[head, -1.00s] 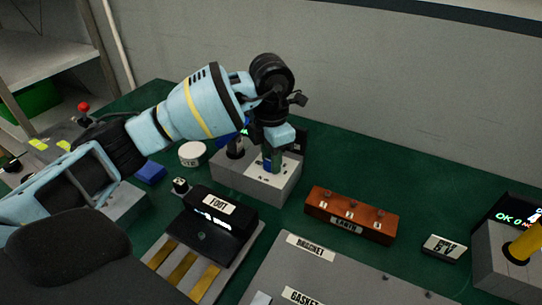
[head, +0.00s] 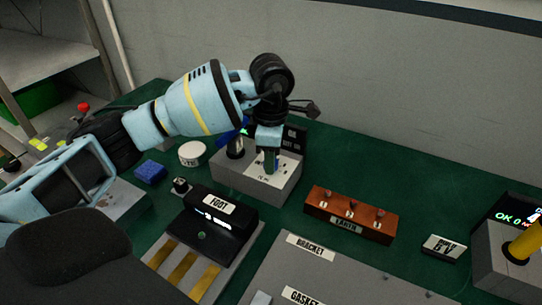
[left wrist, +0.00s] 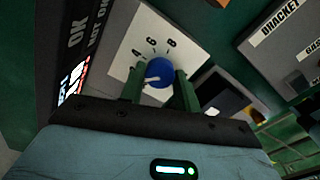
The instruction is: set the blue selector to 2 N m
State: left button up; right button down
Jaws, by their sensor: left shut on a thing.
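The blue selector (left wrist: 158,73) is a round knob with a white pointer line, on a white dial plate (left wrist: 190,45) marked 4, 6 and 8 in the left wrist view. The pointer faces left, below the 4; the mark there is hidden by a green finger. My left gripper (left wrist: 158,90) is shut on the selector, one finger on each side. In the head view my left gripper (head: 270,163) points down onto the grey box (head: 240,185) and largely hides the knob. My right gripper is not in view.
A dark display reading OK / NOT OK (left wrist: 75,70) stands beside the dial. Green table is clear behind the brown block.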

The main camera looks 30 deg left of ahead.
pick_arm(q)
jog(key=shift+m, duration=0.5)
jog(key=o, duration=1)
jog(key=shift+r, duration=3.95)
